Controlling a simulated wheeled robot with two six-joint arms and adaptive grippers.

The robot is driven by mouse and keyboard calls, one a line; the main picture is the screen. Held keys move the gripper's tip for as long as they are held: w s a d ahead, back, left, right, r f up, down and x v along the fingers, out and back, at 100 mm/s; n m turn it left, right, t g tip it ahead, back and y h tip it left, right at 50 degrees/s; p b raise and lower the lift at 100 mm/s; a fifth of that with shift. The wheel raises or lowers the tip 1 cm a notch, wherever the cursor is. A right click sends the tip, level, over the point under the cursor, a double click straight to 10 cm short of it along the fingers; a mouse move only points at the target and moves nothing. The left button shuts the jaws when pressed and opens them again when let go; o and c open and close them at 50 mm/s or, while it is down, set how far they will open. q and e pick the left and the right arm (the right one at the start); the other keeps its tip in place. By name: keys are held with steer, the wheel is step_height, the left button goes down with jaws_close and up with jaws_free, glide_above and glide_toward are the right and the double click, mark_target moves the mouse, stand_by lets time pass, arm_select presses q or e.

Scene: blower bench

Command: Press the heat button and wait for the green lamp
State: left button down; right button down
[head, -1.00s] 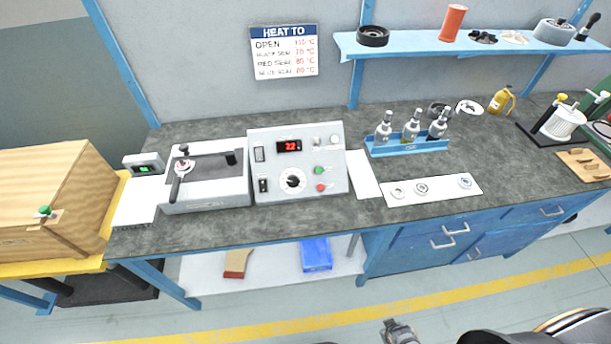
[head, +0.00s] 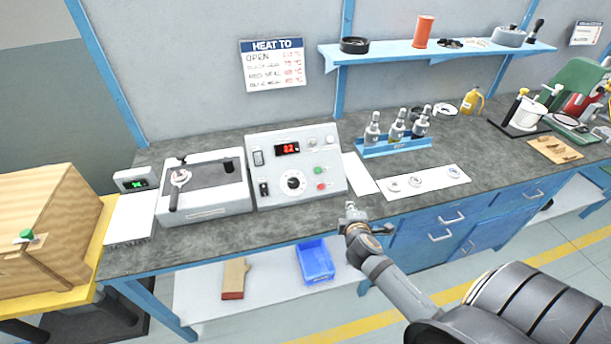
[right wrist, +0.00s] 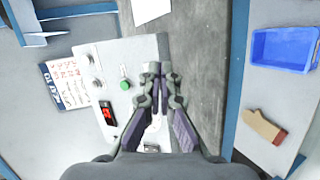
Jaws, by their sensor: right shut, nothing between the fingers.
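The grey control box (head: 254,193) stands on the bench, with a red display (head: 287,149) reading about 22, a dial (head: 293,182), a green button (head: 318,170) and a red button (head: 321,186). Two small lamps at its upper right look unlit. My right gripper (head: 352,210) is shut and empty in front of the bench edge, right of the box and apart from it. In the right wrist view the shut fingertips (right wrist: 157,68) lie over the box's button side, beside the green button (right wrist: 125,85); the red button is hidden there. My left gripper is out of view.
A heater plate unit (head: 205,208) stands left of the box. A blue bin (head: 315,262) sits on the lower shelf. A HEAT TO sign (head: 272,66) hangs behind.

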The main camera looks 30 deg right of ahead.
mark_target(318, 170)
steer(key=w+a+r+n+t+y, duration=0.3)
steer(key=w+r+n+t, duration=0.3)
steer(key=n, duration=0.8)
step_height(318, 170, up, 5)
steer(key=shift+w+f+t+y+b, duration=0.2)
steer(key=shift+w+t+y+b, duration=0.15)
steer(key=shift+w, duration=0.65)
steer(key=w+f+b, duration=0.2)
steer(key=w+f, duration=0.1)
steer(key=w+d+f+b, duration=0.1)
steer(key=f+b, duration=0.1)
steer(key=shift+w+f, duration=0.2)
steer(key=shift+w, duration=0.2)
steer(key=shift+w+d+f+b, duration=0.1)
steer(key=shift+w+f+b, duration=0.35)
steer(key=shift+w, duration=0.15)
steer(key=shift+f, duration=0.1)
